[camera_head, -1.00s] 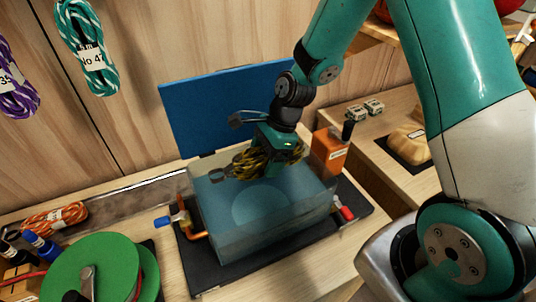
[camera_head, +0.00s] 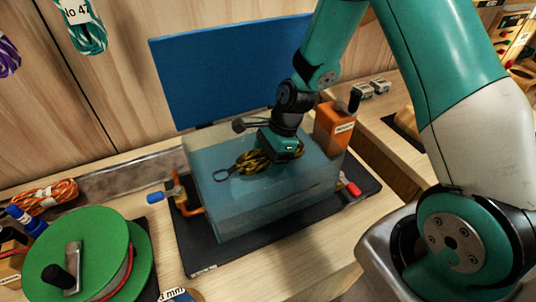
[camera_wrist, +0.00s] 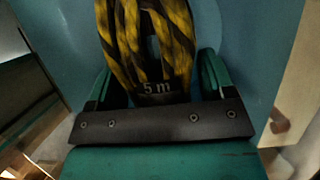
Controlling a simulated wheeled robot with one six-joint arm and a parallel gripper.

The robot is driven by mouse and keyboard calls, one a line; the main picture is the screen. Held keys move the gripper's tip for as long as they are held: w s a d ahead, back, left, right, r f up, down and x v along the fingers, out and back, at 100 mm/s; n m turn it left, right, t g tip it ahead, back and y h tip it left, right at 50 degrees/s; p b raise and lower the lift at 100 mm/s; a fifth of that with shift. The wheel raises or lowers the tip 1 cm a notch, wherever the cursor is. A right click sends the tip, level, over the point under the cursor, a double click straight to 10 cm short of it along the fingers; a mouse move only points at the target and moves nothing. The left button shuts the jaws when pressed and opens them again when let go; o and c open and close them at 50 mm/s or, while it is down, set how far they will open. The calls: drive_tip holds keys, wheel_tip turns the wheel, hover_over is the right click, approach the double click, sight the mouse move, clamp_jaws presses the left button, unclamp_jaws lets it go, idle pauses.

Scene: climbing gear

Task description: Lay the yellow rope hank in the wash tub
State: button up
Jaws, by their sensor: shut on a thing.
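The yellow rope hank (camera_head: 262,160), yellow and black with a dark loop at its left end, is held in my gripper (camera_head: 280,150). In the wrist view the hank (camera_wrist: 150,40) hangs between the fingers, with a "5 m" band near the palm; my gripper (camera_wrist: 158,85) is shut on it. The wash tub (camera_head: 230,215) is a translucent blue box on a black mat. The hank is over or within the tub's opening; I cannot tell whether it touches the bottom. The blue tub surface fills the background in the wrist view.
A blue panel (camera_head: 235,75) stands behind the tub. A green reel (camera_head: 80,262) and an orange rope (camera_head: 45,197) lie left.

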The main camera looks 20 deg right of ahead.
sight(268, 182)
drive_tip(key=shift+f+b, duration=1.45)
drive_tip(key=shift+f, duration=1.2)
drive_tip(key=o, duration=1.1)
drive_tip(key=shift+r, duration=0.1)
drive_tip(key=b+v, duration=0.1)
drive_tip(key=v, duration=1.6)
drive_tip(key=shift+d+r, duration=0.1)
